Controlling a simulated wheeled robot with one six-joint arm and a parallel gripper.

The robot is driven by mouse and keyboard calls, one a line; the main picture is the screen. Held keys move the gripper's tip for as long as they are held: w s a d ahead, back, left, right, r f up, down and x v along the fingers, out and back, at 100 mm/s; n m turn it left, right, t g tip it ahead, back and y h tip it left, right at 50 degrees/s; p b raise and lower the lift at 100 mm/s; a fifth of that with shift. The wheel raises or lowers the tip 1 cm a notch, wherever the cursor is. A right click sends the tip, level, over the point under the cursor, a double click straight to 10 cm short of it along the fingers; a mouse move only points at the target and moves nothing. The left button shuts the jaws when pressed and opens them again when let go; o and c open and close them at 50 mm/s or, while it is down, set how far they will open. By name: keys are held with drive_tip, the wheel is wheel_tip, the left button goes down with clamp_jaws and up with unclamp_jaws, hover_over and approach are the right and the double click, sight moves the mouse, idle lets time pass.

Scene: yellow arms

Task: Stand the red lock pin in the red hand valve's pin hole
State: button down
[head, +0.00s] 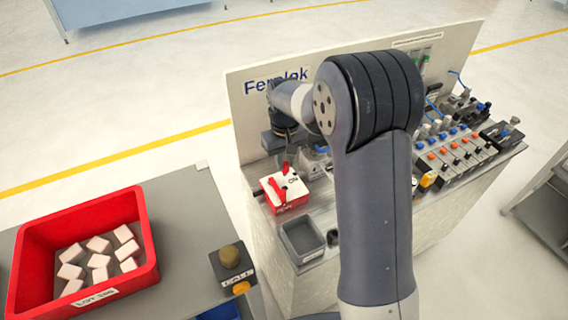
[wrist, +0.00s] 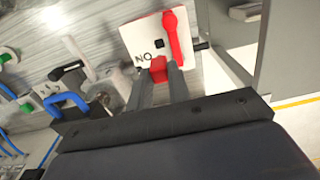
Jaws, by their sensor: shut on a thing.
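The red hand valve (head: 290,203) is a red box with a white top and a red lever, on the bench's near left. In the wrist view, its white top (wrist: 142,38) carries the red lever (wrist: 175,42) and a small dark square mark, perhaps the pin hole (wrist: 159,44). My gripper (wrist: 160,74) is shut on the red lock pin (wrist: 158,67), whose red end shows between the fingers. In the head view, the pin (head: 285,168) is roughly upright at the valve's far side. I cannot tell whether it touches the valve. My gripper (head: 284,154) is above it, partly hidden by my arm.
A grey open tray (head: 287,232) stands in front of the valve. Fittings with blue hoses (wrist: 68,99) lie left of my gripper in the wrist view. A panel (head: 240,105) rises behind. A red bin (head: 148,240) with white blocks stands on the left table.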

sight(285, 175)
drive_tip(key=shift+f+b, duration=1.9)
drive_tip(key=shift+f, duration=0.85)
drive_tip(key=shift+f+b, duration=0.75)
drive_tip(key=shift+f, duration=0.35)
drive_tip(key=c, duration=1.3)
unclamp_jaws()
drive_tip(key=shift+o, duration=0.2)
drive_tip(key=shift+r, duration=0.1)
wheel_tip(285, 175, up, 9)
drive_tip(key=p, duration=0.7)
